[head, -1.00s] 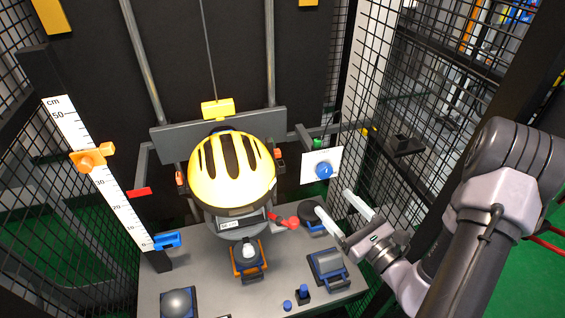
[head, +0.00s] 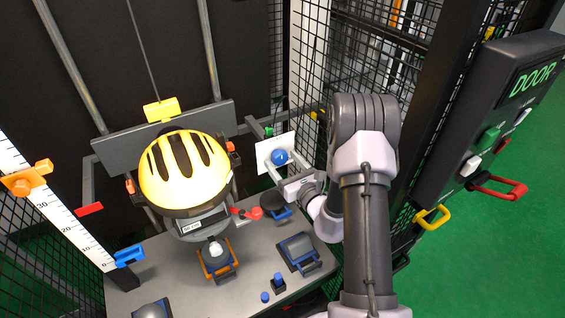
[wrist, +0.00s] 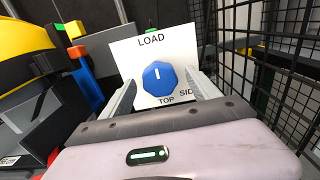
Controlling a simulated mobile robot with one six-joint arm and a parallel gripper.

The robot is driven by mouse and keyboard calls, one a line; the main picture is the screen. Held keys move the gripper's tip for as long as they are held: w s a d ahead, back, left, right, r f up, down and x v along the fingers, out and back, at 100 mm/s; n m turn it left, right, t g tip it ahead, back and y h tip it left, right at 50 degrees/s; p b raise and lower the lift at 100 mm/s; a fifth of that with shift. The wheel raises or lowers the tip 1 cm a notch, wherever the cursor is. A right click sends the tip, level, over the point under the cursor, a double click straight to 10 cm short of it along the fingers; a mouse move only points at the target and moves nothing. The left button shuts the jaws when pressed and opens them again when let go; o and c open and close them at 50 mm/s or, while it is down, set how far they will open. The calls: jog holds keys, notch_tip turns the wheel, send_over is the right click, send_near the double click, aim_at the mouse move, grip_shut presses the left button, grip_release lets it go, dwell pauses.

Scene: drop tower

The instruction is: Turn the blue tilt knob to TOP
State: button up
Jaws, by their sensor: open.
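The blue tilt knob (wrist: 160,79) sits on a white plate (wrist: 122,56) marked LOAD at the top, SIDE at the right and TOP at the bottom. Its white mark points up, towards LOAD. The knob (head: 280,157) and plate (head: 263,150) also show in the head view, right of the yellow helmet (head: 183,170). My gripper (wrist: 161,80) is open, with one finger at each side of the knob in the wrist view. I cannot tell whether the fingers touch it. In the head view my gripper (head: 298,186) is just below the knob, its fingers hard to make out.
A wire mesh cage wall (wrist: 288,85) stands close at the right of the plate. A DOOR panel (head: 497,115) stands at the far right.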

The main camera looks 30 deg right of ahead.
jog(key=shift+w, duration=0.3)
jog(key=shift+c, duration=0.4)
jog(key=c, duration=1.3)
